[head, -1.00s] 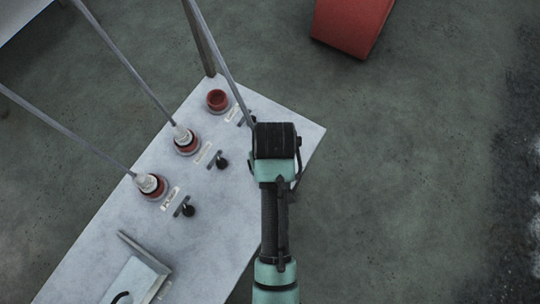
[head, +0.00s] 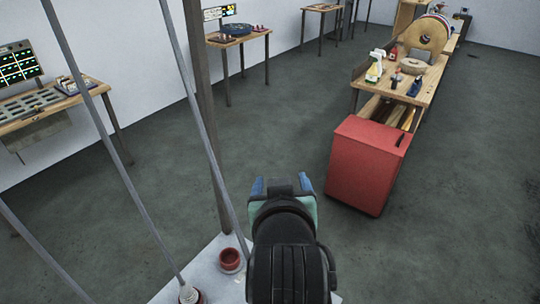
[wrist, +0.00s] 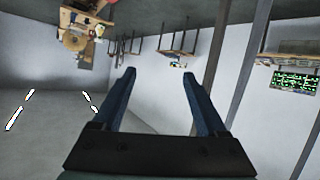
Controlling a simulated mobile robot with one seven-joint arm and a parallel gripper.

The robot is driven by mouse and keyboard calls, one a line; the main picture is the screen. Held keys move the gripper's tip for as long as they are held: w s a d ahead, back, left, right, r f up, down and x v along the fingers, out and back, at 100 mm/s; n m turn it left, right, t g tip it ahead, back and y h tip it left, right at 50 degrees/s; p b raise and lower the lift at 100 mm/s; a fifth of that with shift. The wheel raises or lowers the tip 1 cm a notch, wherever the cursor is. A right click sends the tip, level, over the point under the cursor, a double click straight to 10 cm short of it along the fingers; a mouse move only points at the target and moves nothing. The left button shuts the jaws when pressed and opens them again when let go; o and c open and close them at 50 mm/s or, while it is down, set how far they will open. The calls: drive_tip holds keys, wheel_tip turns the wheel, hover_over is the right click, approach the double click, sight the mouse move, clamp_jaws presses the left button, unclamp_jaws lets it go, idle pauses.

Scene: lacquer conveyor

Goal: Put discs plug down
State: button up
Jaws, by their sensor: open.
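The pale panel table (head: 207,268) shows only at the bottom edge of the head view. A red socket (head: 230,260) on it looks empty. Left of it, a white plug (head: 189,292) with a grey cable (head: 150,220) rising from it sits in a red ring, cut by the frame edge. I cannot tell which plug is the discs plug; no label is readable. My gripper (head: 280,187) is above and to the right of the socket, pointing away over the floor. Its blue fingers also show in the wrist view (wrist: 158,75), apart, with nothing between them. My arm hides the panel's right part.
A dark post (head: 205,120) and other slanting cables (head: 195,100) stand left of my gripper. A red cabinet (head: 368,165) is to the right, before a wooden workbench (head: 408,85) with bottles. Tables with screens stand along the left wall (head: 45,105). Open floor lies between.

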wheel_tip(320, 180, up, 18)
drive_tip(key=s+a+r+t, duration=0.1)
drive_tip(key=t, duration=0.6)
drive_tip(key=s+r+t, duration=0.3)
drive_tip(key=s+r, duration=0.3)
drive_tip(key=r, duration=0.2)
drive_tip(key=s+a+r+m+t, duration=0.1)
drive_tip(key=s+r+t, duration=0.3)
drive_tip(key=r, duration=0.5)
drive_tip(key=shift+s, duration=0.85)
drive_tip(key=shift+r, duration=0.1)
